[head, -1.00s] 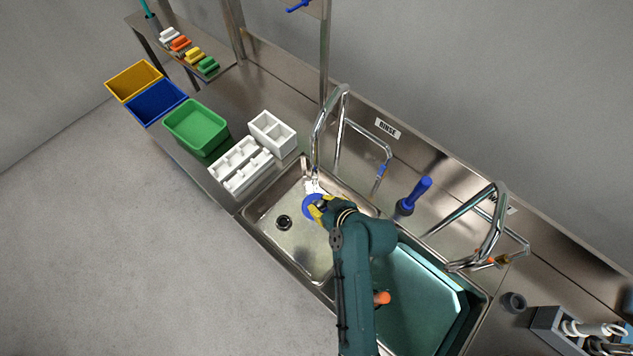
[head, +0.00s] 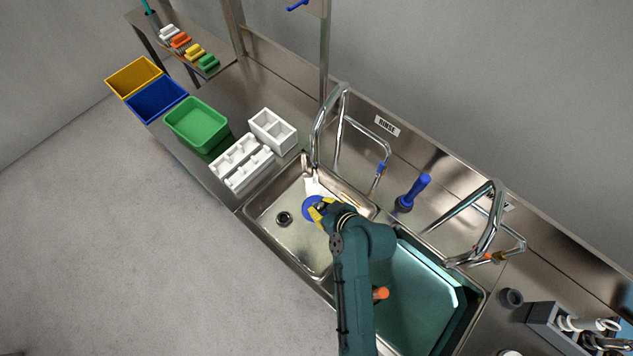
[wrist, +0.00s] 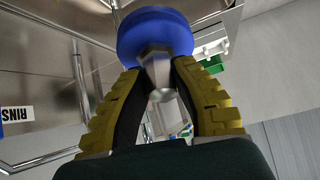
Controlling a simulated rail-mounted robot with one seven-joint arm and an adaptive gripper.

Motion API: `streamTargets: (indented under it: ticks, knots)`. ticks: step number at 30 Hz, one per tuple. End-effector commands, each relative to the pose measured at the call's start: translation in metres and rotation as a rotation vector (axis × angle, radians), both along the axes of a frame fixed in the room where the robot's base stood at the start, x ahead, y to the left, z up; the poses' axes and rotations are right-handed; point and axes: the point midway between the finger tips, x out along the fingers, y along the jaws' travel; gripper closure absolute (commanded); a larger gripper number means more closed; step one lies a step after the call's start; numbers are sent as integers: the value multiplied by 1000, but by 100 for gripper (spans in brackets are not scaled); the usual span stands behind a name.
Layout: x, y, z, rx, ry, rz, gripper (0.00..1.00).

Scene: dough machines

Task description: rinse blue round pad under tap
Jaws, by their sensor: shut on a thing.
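The blue round pad (head: 312,207) is over the left sink basin (head: 295,240), near the basin's back edge. My gripper (head: 322,212) has yellow fingers and is shut on the pad's grey metal handle. In the wrist view, my gripper (wrist: 160,85) has a finger on each side of that handle, with the blue pad (wrist: 153,33) beyond the fingertips. The chrome tap (head: 320,130) by the RINSE label (head: 387,125) arches down over this basin. White water or splash (head: 312,185) shows just behind the pad. Whether the water strikes the pad's face is hard to tell.
The right basin (head: 415,290) holds teal water, with a second tap (head: 490,230) above it. A blue-handled tool (head: 413,195) stands behind the basins. White holders (head: 240,165) and a green tub (head: 197,123) stand left of the sink.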

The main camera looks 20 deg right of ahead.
Motion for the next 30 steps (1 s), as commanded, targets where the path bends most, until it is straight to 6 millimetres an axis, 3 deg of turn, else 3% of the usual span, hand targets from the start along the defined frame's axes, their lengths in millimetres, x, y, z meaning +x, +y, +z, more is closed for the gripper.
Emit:
streamTargets:
  ticks: [15, 30]
  knots:
    - [-1, 1, 3, 0, -1, 0, 100]
    - [-38, 18, 40, 1, 0, 1, 100]
